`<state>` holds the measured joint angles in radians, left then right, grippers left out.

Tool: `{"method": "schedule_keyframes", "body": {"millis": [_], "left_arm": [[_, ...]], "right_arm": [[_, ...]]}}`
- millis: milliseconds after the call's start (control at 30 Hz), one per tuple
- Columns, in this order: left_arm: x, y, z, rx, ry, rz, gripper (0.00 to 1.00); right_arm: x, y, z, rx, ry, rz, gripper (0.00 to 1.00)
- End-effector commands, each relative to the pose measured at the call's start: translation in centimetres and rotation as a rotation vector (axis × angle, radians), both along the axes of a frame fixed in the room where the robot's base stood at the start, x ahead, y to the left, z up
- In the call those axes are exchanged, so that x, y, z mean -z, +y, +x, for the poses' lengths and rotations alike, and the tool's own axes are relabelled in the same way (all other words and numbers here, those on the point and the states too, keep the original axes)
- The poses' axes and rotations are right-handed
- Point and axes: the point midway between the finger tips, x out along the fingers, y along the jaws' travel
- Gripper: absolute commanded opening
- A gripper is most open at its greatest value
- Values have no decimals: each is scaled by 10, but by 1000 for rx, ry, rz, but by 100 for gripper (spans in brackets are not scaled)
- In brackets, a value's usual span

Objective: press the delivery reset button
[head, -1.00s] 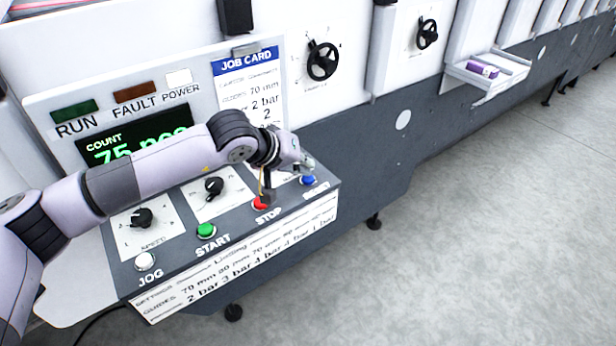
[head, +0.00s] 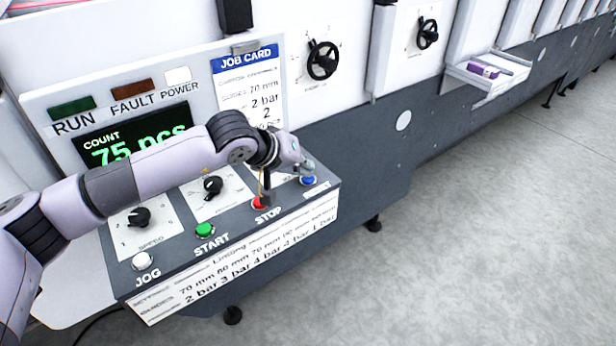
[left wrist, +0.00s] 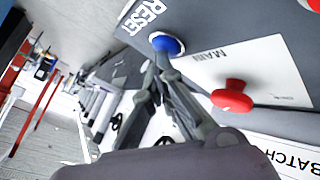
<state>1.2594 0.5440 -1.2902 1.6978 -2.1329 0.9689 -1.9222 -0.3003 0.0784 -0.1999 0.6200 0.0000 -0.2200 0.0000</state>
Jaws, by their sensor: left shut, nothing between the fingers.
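The blue button (head: 308,180) sits at the right end of the sloped control panel (head: 180,262). In the left wrist view the same blue button (left wrist: 165,44) has the word RESET beside it. My left gripper (head: 306,169) is shut and empty, right at the blue button in the head view. In the left wrist view its closed fingertips (left wrist: 162,66) lie just below the button's edge. I cannot tell whether they touch it. My right gripper is not in view.
Also on the panel are the red STOP button (head: 259,202), green START button (head: 205,229), white JOG button (head: 142,261) and black knobs. A red knob (left wrist: 231,96) stands near the fingers by a MAIN label. Open floor lies right.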

Motion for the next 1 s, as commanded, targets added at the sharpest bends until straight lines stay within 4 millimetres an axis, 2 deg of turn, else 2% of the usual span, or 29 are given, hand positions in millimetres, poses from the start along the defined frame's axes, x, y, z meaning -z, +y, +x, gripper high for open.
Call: {"method": "schedule_keyframes", "body": {"millis": [633, 1000], "left_arm": [[5, 0, -1, 1, 6, 3, 0], [-13, 0, -1, 1, 4, 3, 0]], "right_arm": [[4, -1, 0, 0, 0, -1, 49], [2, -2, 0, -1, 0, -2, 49]]}}
